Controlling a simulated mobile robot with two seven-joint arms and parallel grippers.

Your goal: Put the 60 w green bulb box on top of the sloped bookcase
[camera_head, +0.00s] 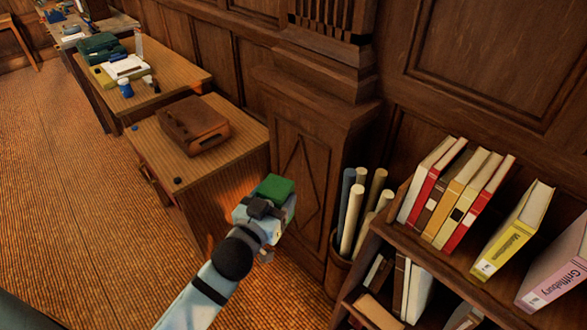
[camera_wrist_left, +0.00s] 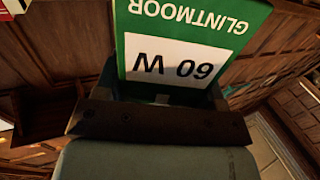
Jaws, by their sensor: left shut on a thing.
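The green bulb box (camera_head: 275,188) is held in my left gripper (camera_head: 265,208), in the middle of the head view. In the left wrist view the box (camera_wrist_left: 185,25) is green with a white panel and shows "60 W" and "GLINTMOOR" upside down. My left gripper (camera_wrist_left: 155,95) is shut on it. The sloped bookcase (camera_head: 400,240) stands at the right of the head view, to the right of the box and apart from it. Books lean and stand on its top. My right gripper is not in view.
Rolled papers stand in a round bin (camera_head: 338,275) between the box and the bookcase. A yellow book (camera_head: 513,232) and a pink book (camera_head: 555,275) stand on the bookcase top, with narrow gaps beside them. A brown case (camera_head: 194,125) lies on a wooden desk (camera_head: 245,135).

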